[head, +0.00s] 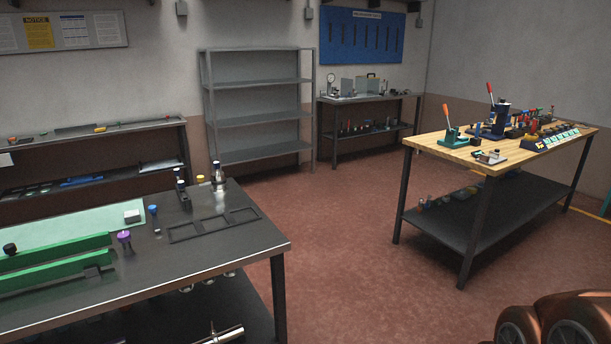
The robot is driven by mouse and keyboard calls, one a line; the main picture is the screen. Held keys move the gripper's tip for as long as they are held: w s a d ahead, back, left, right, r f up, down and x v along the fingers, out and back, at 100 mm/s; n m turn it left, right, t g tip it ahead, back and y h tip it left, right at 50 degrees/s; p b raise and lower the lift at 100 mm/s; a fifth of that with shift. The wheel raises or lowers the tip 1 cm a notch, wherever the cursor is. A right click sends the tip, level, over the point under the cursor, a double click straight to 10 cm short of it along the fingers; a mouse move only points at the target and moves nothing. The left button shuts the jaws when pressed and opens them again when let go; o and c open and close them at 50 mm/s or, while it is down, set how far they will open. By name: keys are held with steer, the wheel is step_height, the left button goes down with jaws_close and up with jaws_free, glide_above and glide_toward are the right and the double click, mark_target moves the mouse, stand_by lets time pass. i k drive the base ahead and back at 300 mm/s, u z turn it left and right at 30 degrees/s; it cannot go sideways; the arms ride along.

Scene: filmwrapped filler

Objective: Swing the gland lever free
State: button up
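I cannot tell for certain which part is the gland lever. Two levers with red-orange handles stand on the wooden-topped bench (462,147) at the right. One handle (446,110) rises from a small green device (451,137) and leans slightly. The other handle (490,88) rises beside a taller dark blue device (501,119). On the dark table (240,260) at the near left are a purple knob (124,236), a blue-capped piece (153,210) and small upright fittings (218,173).
Long green rails (55,263) and a flat dark frame (212,224) lie on the near-left table. Empty grey shelves (257,119) and a back bench (370,98) line the far wall. A blue tool board (345,40) hangs above. Red floor (335,230) is clear between the tables.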

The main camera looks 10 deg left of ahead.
mark_target(200, 178)
steer(key=i, duration=4.25)
steer(key=u, duration=1.7)
steer(key=i, duration=3.6)
steer(key=u, duration=3.2)
